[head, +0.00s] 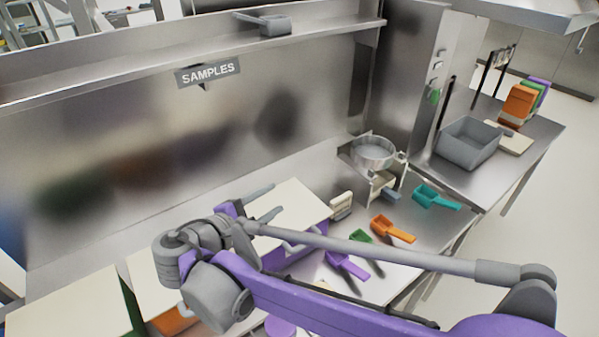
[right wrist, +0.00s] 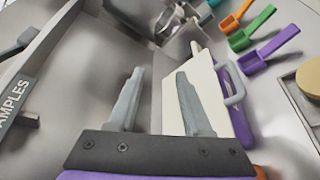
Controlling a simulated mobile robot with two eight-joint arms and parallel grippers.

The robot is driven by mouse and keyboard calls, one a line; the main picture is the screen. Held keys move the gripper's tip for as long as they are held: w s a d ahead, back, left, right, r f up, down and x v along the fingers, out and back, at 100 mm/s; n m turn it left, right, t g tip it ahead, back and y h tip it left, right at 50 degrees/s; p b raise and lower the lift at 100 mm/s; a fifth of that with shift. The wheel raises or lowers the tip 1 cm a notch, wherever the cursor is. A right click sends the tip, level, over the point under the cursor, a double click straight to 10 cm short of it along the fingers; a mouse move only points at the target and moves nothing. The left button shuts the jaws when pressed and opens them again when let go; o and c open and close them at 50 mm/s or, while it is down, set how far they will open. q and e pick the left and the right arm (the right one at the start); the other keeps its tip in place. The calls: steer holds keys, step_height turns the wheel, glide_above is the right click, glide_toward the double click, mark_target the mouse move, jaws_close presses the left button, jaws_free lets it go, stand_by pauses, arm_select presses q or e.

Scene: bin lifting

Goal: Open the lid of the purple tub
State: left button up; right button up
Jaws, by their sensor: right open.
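The purple tub (head: 291,262) stands on the steel counter in the head view, partly hidden behind my right arm. Its flat cream lid (head: 300,207) lies on top and looks shut. In the right wrist view the tub's purple side (right wrist: 240,112) and a grey handle (right wrist: 233,84) show beside the lid (right wrist: 209,92). My right gripper (head: 265,204) is open and empty at the lid's left side. In the right wrist view its fingers (right wrist: 160,73) are apart: one overlaps the lid, the other lies past its edge. Contact cannot be told. My left gripper is out of view.
Purple, green, orange (head: 392,229) and teal scoops (head: 436,197) lie right of the tub. A round metal sieve (head: 373,153) stands behind them. Other cream-lidded tubs (head: 70,307) stand at left. A steel wall with a shelf (head: 200,62) and SAMPLES sign (head: 208,71) bounds the back.

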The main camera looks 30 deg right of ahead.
steer(key=w+r+x, duration=0.1)
steer(key=x, duration=0.9)
steer(key=shift+d+h+p, duration=0.25)
steer(key=shift+h+p, duration=0.05)
steer(key=shift+p, duration=0.1)
steer(key=shift+r, duration=0.15)
jaws_close()
stand_by(0.9)
jaws_free()
